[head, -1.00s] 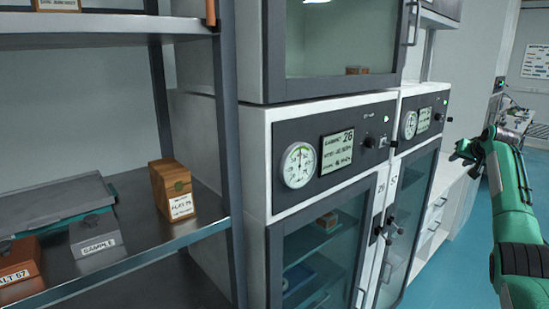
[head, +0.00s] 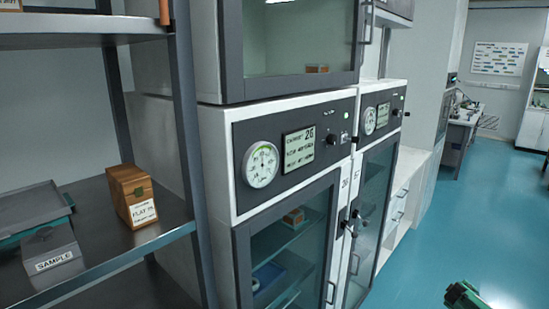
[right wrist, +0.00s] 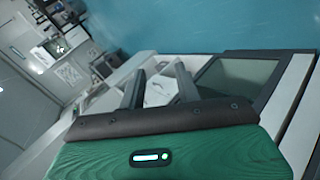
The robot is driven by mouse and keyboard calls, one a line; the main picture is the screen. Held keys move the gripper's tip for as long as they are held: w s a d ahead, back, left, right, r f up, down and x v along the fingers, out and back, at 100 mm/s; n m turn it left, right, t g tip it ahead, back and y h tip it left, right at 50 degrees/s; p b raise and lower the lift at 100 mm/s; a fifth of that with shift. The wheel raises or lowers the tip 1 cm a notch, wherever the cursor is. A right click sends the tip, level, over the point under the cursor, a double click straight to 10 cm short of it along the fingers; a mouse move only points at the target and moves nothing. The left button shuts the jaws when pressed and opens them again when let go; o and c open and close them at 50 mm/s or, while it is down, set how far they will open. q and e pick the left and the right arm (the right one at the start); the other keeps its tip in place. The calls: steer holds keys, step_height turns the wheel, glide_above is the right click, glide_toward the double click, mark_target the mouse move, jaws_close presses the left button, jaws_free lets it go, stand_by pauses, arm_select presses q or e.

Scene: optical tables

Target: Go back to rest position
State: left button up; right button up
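My right arm shows only as a small green and dark piece (head: 468,296) at the bottom right edge of the head view, low over the blue floor. In the right wrist view, my right gripper (right wrist: 160,82) has its two dark fingers apart, with nothing seen held between them. The green housing with a lit indicator fills the bottom of that view. My left gripper is in neither view.
A metal shelf (head: 172,226) at left holds a wooden box (head: 132,196) and a grey sample box (head: 52,256). Cabinets with a dial gauge (head: 261,165) stand in the middle. Blue floor (head: 465,220) at right is open, with a desk (head: 463,118) farther back.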

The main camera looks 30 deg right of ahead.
steer(key=s+a+f+n+g, duration=0.1)
steer(key=s+f+n, duration=0.3)
steer(key=s, duration=0.7)
steer(key=s+f+n, duration=0.2)
steer(key=s+f, duration=0.5)
steer(key=s, duration=0.5)
steer(key=s+a+f+m+y, duration=0.1)
steer(key=s+a+f+y, duration=0.2)
steer(key=a+f, duration=1.05)
steer(key=s+a+f+m+y, duration=0.1)
steer(key=s+a+f+y, duration=0.15)
steer(key=a+f, duration=1.1)
steer(key=s+a+f+y, duration=0.1)
steer(key=a+f+y, duration=0.1)
steer(key=a, duration=1.8)
steer(key=s+a+f+m+g+y, duration=0.1)
steer(key=s+a+f+y, duration=0.1)
steer(key=a, duration=1.8)
steer(key=shift+s+a, duration=0.2)
steer(key=shift+a, duration=0.2)
